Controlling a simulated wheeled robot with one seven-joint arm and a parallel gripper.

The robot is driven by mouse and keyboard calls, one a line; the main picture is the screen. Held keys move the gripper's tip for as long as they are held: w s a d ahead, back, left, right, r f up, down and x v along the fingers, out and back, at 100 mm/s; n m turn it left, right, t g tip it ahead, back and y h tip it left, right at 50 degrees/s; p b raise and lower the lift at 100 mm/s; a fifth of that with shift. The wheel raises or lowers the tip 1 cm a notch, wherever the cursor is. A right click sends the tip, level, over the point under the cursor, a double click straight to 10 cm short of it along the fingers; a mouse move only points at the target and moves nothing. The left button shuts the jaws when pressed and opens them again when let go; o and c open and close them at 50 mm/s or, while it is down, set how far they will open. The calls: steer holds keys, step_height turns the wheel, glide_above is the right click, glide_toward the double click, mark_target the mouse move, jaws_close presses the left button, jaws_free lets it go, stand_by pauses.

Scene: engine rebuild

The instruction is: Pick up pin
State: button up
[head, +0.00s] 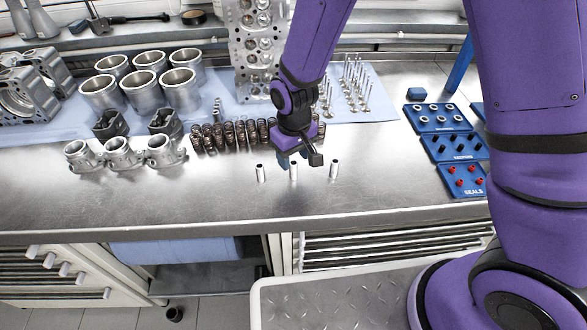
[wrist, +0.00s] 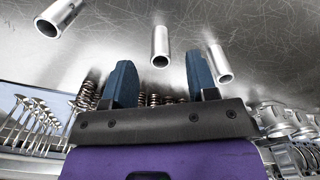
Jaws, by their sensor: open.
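Three short, silver, hollow pins stand upright in a row near the front of the steel bench. In the head view they are the left pin (head: 260,173), the middle pin (head: 294,170) and the right pin (head: 334,169). My gripper (head: 297,163) is open and empty, low over the bench just behind the middle pin. In the wrist view the middle pin (wrist: 160,47) lies ahead of and between the two blue fingers (wrist: 161,82). The other two pins (wrist: 60,14) (wrist: 218,64) lie to either side. No pin is between the fingertips.
Several dark springs (head: 232,133) stand close behind my gripper. Valves (head: 357,84) stand at the back. Blue trays (head: 452,147) lie to the right. The front bench strip (head: 220,200) is clear.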

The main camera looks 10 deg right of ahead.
mark_target(294, 163)
steer(key=shift+f, duration=2.4)
jaws_close()
